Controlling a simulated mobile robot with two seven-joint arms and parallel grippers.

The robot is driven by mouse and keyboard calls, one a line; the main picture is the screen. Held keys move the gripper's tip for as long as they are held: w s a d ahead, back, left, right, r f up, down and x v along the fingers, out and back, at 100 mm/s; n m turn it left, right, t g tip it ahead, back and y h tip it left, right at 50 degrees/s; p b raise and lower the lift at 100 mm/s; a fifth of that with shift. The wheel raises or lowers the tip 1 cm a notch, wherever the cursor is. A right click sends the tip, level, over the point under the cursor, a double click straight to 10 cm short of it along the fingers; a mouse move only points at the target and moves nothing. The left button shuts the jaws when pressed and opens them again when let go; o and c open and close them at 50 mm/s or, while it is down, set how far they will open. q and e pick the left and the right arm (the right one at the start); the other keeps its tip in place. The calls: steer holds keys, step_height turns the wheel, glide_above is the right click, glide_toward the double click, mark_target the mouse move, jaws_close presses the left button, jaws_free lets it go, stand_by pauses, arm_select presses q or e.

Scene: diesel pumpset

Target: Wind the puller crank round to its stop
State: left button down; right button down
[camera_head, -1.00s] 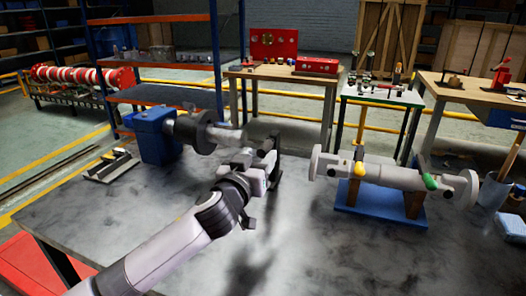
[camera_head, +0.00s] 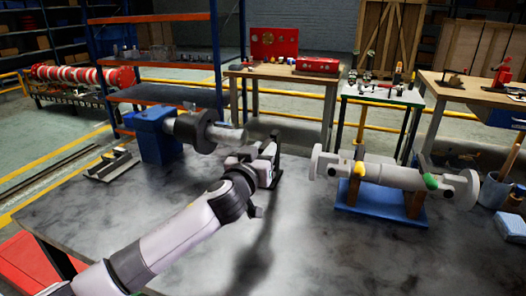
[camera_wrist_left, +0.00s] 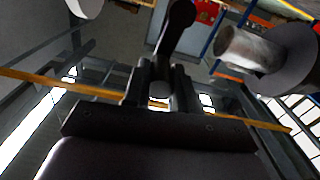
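The puller crank (camera_wrist_left: 174,35) is a dark arm with a rounded end, running from the top of the left wrist view down to my fingers. In the head view a dark upright part (camera_head: 275,145) shows just beyond my left gripper (camera_head: 266,162); most of the crank is hidden there by the gripper. In the left wrist view the two fingers of my left gripper (camera_wrist_left: 160,90) stand close on both sides of the crank's grip end and appear shut on it. My right gripper is not in view.
A blue vice (camera_head: 156,135) with a grey shaft and dark collar (camera_head: 195,131) stands left of the gripper. A grey shaft with yellow and green bands (camera_head: 385,175) rests on a blue stand (camera_head: 380,207) to the right. The front middle of the grey table (camera_head: 300,255) is clear.

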arm_select(q)
steer(key=shift+d, duration=0.1)
steer(key=shift+s+d+f+m, duration=0.2)
steer(key=shift+d+m, duration=0.3)
steer(key=shift+m, duration=0.65)
steer(key=shift+s+d+f+m, duration=0.2)
steer(key=shift+d+m, duration=0.25)
steer(key=shift+m, duration=0.75)
steer(key=shift+s+d+f+m, duration=0.1)
steer(key=shift+d+f+m, duration=0.3)
steer(key=shift+m, duration=0.75)
steer(key=shift+d+r, duration=0.15)
steer(key=c, duration=0.9)
jaws_free()
steer(key=v, duration=0.7)
